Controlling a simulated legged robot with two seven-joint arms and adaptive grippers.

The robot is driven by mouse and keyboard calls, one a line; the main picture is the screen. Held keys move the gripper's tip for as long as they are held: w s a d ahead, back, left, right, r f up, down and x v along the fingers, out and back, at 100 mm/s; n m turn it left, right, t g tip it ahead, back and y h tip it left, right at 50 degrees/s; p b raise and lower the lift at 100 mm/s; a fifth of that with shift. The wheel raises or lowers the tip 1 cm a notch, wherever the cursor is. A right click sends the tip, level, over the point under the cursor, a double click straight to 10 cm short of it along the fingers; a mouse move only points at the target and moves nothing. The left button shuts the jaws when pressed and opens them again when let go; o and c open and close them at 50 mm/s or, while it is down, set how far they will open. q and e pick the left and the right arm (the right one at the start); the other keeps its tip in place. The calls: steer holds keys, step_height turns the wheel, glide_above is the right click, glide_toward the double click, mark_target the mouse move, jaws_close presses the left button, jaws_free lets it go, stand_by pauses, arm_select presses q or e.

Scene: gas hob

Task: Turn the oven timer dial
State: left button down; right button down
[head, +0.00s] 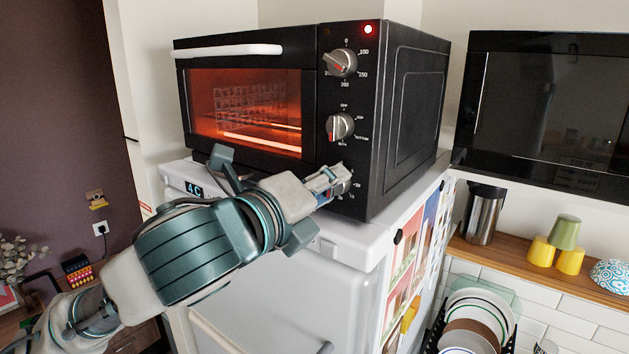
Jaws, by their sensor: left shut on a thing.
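The black toaster oven (415,110) stands on top of a white fridge. Its window (250,108) glows orange and a red light is lit at the panel's top right. The timer dial (343,185) is the lowest of three knobs and is partly hidden by my left gripper (334,183). My left gripper reaches in from the left and is shut on the timer dial. The temperature knob (341,63) and the middle knob (340,127) are above it, free of the gripper. My right gripper is not in view.
The white fridge (360,245) carries a display and pictures on its side. To the right, a wooden shelf (520,262) holds a metal tumbler (484,215) and cups (566,232). A dark microwave (545,100) is above, and a dish rack with plates (475,325) is below.

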arm_select(q)
steer(key=n, duration=0.3)
steer(key=shift+r+n, duration=0.1)
steer(key=shift+n, duration=0.2)
steer(key=n, duration=0.3)
steer(key=shift+a+n, duration=0.1)
steer(key=shift+n, duration=0.2)
steer(key=n, duration=0.4)
steer(key=shift+h+b, duration=0.4)
steer(key=n+b, duration=0.1)
steer(key=n, duration=0.2)
steer(key=shift+n, duration=0.3)
steer(key=n+b, duration=0.2)
steer(key=n, duration=0.4)
steer(key=shift+f+h, duration=0.2)
steer(key=shift+h, duration=0.1)
steer(key=n+b, duration=0.1)
steer(key=n, duration=0.2)
steer(key=shift+f+n+b, duration=0.1)
steer(key=shift+n+b, duration=0.85)
steer(key=shift+n, duration=0.95)
